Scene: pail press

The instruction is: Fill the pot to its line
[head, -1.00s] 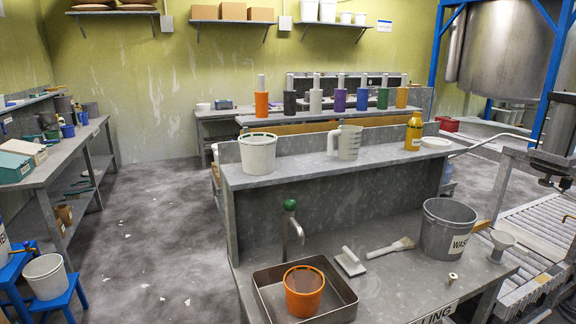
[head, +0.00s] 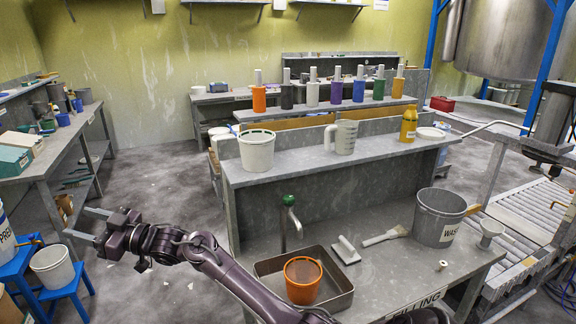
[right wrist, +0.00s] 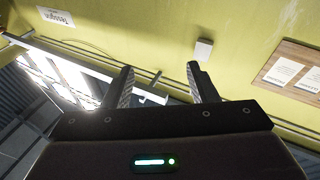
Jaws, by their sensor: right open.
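An orange pot (head: 303,283) stands upright in a shallow metal basin (head: 343,303) on the bench. A bent metal spout with a green knob (head: 289,201) rises behind it. My right gripper (head: 82,224) is open and empty, stretched left over the floor, apart from the pail and tap. Its parted fingers also show in the right wrist view (right wrist: 160,75). My left gripper is out of view.
A raised shelf holds a white pail (head: 257,150), a clear jug (head: 342,136) and a yellow bottle (head: 409,124). A grey waste bucket (head: 440,218), a funnel (head: 491,232), a brush (head: 386,236) and a scraper (head: 346,250) occupy the bench. A side table (head: 60,160) stands left.

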